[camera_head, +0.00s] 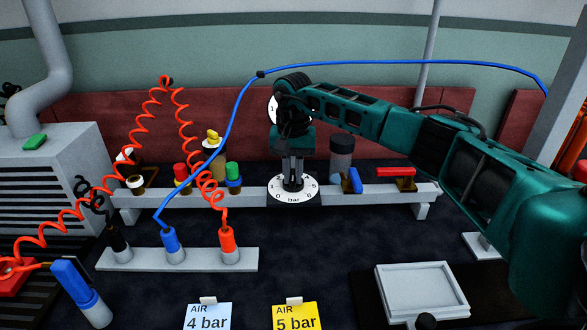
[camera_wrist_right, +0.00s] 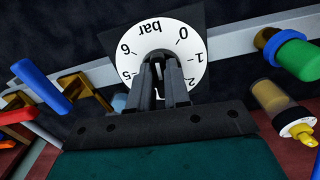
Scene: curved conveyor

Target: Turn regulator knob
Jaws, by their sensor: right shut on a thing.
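The regulator's white dial (camera_head: 293,197) lies face up on a dark square at the middle of the grey rail, marked "bar" with numbers around it. In the right wrist view the dial (camera_wrist_right: 190,45) shows upside down, with 0, 1, 5 and 6 readable. My right gripper (camera_head: 293,184) comes down from above onto the dial's centre. Its fingers (camera_wrist_right: 163,85) are shut on the regulator knob, which they mostly hide. The knob's pointer cannot be made out. My left gripper is not in view.
Red and green capped fittings (camera_head: 233,178) stand left of the dial; a blue lever (camera_head: 355,180) and a red lever (camera_head: 396,172) sit to its right. A blue hose (camera_head: 240,100) and coiled red hoses (camera_head: 186,120) hang nearby. A pale tray (camera_head: 380,290) lies at the front right.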

